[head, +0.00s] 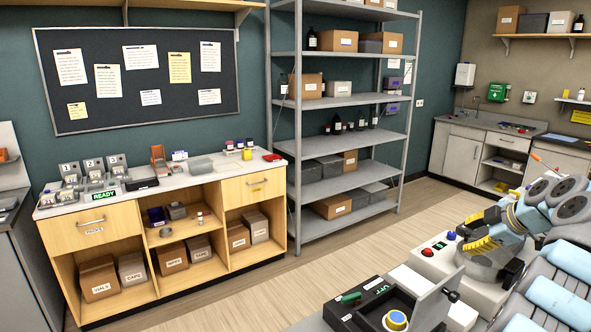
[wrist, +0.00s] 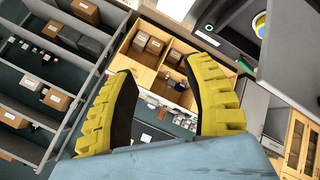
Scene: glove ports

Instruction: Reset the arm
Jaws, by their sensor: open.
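My gripper (head: 472,230) is at the right of the head view, with yellow ribbed fingers on a pale blue arm. It is above a white machine base with a red and a blue button (head: 451,236). In the wrist view my gripper (wrist: 160,70) has its two fingers well apart, with nothing between them. The wooden cabinet and floor show in the gap, far off. The arm is bent, and its grey round joints show at the right edge.
A black-topped station with a yellow-ringed blue knob (head: 396,320) and an upright grey panel (head: 438,301) stands near my gripper. A wooden cabinet (head: 92,236) and metal shelving (head: 345,101) stand along the back wall. The floor (head: 340,255) between is clear.

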